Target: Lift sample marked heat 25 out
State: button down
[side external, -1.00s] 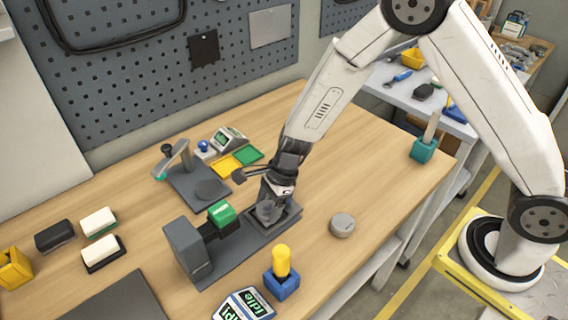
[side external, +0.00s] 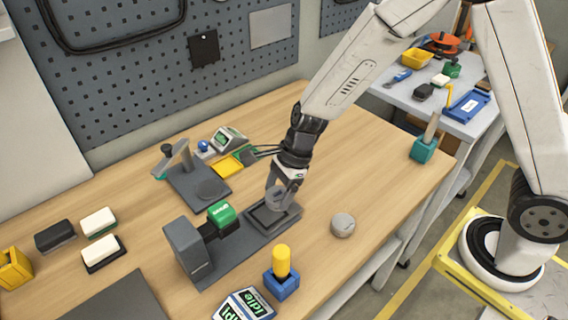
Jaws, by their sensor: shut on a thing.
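My gripper (side external: 279,204) is shut on a small grey piece, seemingly the sample, just above the dark square seat (side external: 262,222) at the right end of a grey bench device (side external: 187,252). The fingers hide most of the piece, and no heat marking can be read. The seat's dark recess shows below the fingers. The device has a green-topped block (side external: 222,213) beside the seat. A loose round grey disc (side external: 342,224) lies on the table to the right; its marking cannot be read either.
A yellow-handled tool in a blue holder (side external: 284,287) and a display reading "Idle" (side external: 245,303) stand in front. A grey stand (side external: 198,186) and a yellow tray (side external: 227,166) are behind left.

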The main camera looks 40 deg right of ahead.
jog(key=s+d+r, duration=0.3)
jog(key=s+r, duration=0.3)
jog(key=s, duration=0.4)
jog(key=shift+s+r, duration=0.25)
jog(key=shift+s, duration=0.05)
jog(key=shift+d, duration=0.1)
dwell(0.3)
